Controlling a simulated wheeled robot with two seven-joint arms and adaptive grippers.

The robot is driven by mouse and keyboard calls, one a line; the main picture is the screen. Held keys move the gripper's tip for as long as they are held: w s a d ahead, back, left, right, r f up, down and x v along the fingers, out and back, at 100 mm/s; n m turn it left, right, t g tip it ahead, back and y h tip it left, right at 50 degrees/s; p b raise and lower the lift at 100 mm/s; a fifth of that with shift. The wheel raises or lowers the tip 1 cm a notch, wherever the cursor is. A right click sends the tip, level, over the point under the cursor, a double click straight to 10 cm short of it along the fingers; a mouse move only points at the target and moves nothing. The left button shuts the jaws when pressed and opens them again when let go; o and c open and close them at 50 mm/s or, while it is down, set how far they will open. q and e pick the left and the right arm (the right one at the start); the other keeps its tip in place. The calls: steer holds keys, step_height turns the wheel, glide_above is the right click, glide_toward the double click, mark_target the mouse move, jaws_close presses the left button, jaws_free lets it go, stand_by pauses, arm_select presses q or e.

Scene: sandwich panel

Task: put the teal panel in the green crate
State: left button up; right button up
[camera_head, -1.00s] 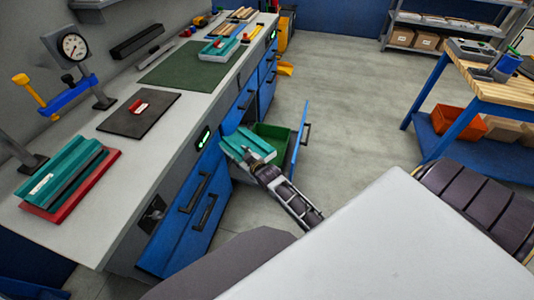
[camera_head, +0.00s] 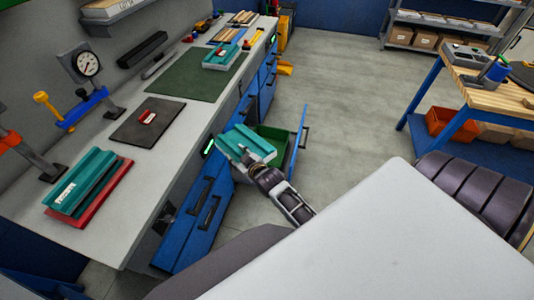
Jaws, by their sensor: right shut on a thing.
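A teal panel with a pale edge (camera_head: 246,145) is held at the front of the workbench, over the left part of an open blue drawer (camera_head: 299,140). My right gripper (camera_head: 246,157) is shut on the panel's near side. A green crate (camera_head: 274,133) sits in the drawer, and the panel hides part of it. The panel looks slightly tilted; I cannot tell its height above the crate or whether they touch. My left gripper is out of view.
Another teal part (camera_head: 76,187) lies on a red base (camera_head: 110,198) on the bench, and one more (camera_head: 221,55) lies farther back. A dark mat (camera_head: 147,121) and dial gauge (camera_head: 86,66) are nearby. The floor right of the drawer is clear.

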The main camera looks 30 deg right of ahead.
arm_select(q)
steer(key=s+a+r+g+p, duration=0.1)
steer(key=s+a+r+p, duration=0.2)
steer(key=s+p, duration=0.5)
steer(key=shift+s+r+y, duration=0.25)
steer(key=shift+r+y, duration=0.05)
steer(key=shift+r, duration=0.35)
arm_select(e)
steer(key=s+r, duration=0.2)
steer(key=r, duration=0.5)
steer(key=s+a+r, duration=0.1)
steer(key=s+r, duration=0.2)
steer(key=r, duration=0.4)
steer(key=shift+a+r, duration=0.2)
steer(key=shift+a, duration=0.05)
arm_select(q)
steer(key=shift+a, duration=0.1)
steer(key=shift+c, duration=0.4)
arm_select(e)
steer(key=shift+s, duration=0.1)
